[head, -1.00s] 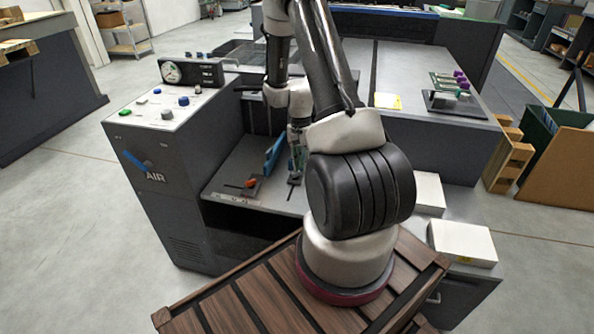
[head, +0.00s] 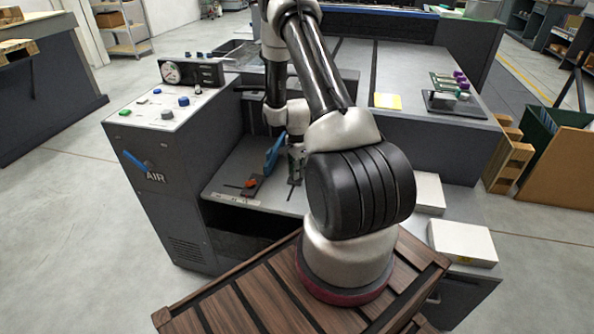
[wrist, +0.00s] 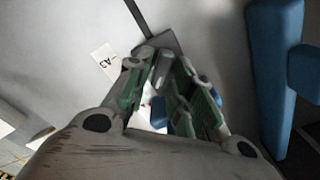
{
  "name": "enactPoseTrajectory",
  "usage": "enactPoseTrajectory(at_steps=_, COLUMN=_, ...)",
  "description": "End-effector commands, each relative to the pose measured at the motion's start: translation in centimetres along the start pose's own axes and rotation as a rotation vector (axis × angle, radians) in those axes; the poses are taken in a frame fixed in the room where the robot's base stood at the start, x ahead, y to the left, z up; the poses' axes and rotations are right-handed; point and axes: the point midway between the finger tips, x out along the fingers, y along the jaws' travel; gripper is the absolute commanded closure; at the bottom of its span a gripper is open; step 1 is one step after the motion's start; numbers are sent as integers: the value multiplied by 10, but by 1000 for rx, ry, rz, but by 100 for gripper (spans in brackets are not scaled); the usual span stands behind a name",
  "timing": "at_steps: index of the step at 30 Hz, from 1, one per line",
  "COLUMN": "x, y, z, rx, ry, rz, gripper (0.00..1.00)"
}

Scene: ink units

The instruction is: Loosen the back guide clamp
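The blue guide (head: 274,154) stands upright on the grey feed table, left of my gripper in the head view. It also shows as a tall blue bar at the right of the wrist view (wrist: 268,75). A guide clamp with an orange-red knob (head: 250,183) sits on a dark plate at the table's front left. My gripper (wrist: 163,62) points down over a dark slotted plate (wrist: 166,40). Its green-padded fingers come close together at the tips. Whether they hold the back clamp is unclear. In the head view my arm partly hides the gripper.
A white control panel (head: 165,108) with buttons and a gauge is at the left. A yellow note (head: 388,101) and a dark tray (head: 455,105) lie on the right worktop. White boxes (head: 462,243) stand at the right. A paper label (wrist: 106,61) lies beside the slot.

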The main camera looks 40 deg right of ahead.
Motion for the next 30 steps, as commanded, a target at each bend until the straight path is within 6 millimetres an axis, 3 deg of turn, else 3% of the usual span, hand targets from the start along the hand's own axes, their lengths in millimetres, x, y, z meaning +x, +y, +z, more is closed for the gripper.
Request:
enactPoseTrajectory(at_steps=7, x=1, y=0, z=0, rx=0, ry=0, rz=-1, gripper=77)
enactPoseTrajectory(at_steps=11, x=1, y=0, z=0, rx=-1, ry=0, rz=-1, gripper=99)
enactPoseTrajectory(at_steps=12, x=1, y=0, z=0, rx=-1, ry=0, rz=-1, gripper=100)
enactPoseTrajectory(at_steps=22, x=1, y=0, z=0, rx=-26, ry=0, rz=-1, gripper=100)
enactPoseTrajectory(at_steps=30, x=1, y=-2, z=0, rx=-168, ry=0, rz=-1, gripper=100)
